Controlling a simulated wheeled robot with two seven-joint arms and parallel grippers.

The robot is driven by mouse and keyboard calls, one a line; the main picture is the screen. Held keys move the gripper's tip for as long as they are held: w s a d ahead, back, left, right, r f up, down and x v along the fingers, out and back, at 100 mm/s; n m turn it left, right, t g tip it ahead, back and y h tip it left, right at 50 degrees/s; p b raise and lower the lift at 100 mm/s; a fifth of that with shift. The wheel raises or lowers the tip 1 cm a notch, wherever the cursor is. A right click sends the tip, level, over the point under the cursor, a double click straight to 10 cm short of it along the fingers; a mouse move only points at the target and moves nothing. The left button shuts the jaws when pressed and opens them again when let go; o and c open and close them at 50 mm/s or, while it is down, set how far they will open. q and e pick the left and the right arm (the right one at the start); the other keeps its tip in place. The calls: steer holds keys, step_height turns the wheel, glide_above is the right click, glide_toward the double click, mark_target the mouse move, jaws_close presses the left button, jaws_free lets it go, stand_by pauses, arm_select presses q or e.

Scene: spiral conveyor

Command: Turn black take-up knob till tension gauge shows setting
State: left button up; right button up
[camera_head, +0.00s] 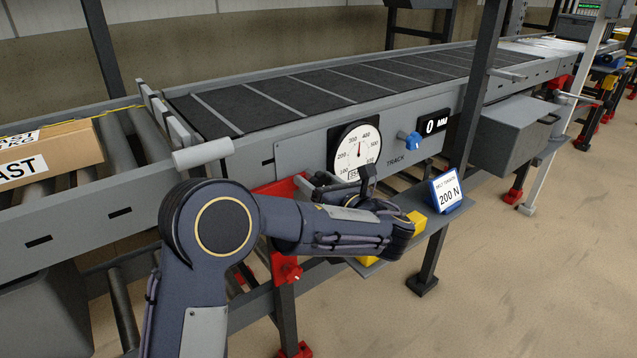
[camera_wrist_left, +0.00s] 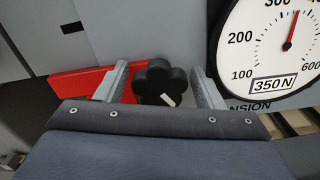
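The black take-up knob (camera_wrist_left: 158,82) is lobed, with a white mark, and shows in the left wrist view. My left gripper (camera_wrist_left: 160,73) is open, with one finger on each side of the knob and a visible gap at least on the left. In the head view this gripper (camera_head: 318,184) is partly covered by its own wrist. The round white tension gauge (camera_head: 357,149) has its needle between 300 and 400. In the wrist view the gauge (camera_wrist_left: 270,45) has a 350 N box. A blue-framed card (camera_head: 447,190) reads 200 N.
A blue knob (camera_head: 410,141) and a black display reading 0 (camera_head: 433,125) sit right of the gauge. A red bracket (camera_wrist_left: 85,82) lies behind the left finger. A yellow block (camera_head: 416,224) stands on the shelf. A cardboard box (camera_head: 60,160) lies on rollers at left.

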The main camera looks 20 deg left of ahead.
arm_select(q)
steer(key=c, duration=0.9)
steer(key=shift+n, duration=0.3)
steer(key=n, duration=0.2)
steer(key=shift+n, duration=0.4)
steer(key=n+b, duration=0.1)
steer(key=n, duration=0.2)
steer(key=shift+f+n, duration=0.1)
steer(key=shift+n, duration=0.2)
steer(key=n+b, duration=0.3)
steer(key=n, duration=0.2)
steer(key=shift+f, duration=0.1)
steer(key=n+b, duration=0.4)
steer(key=n, duration=0.1)
steer(key=shift+n, duration=0.4)
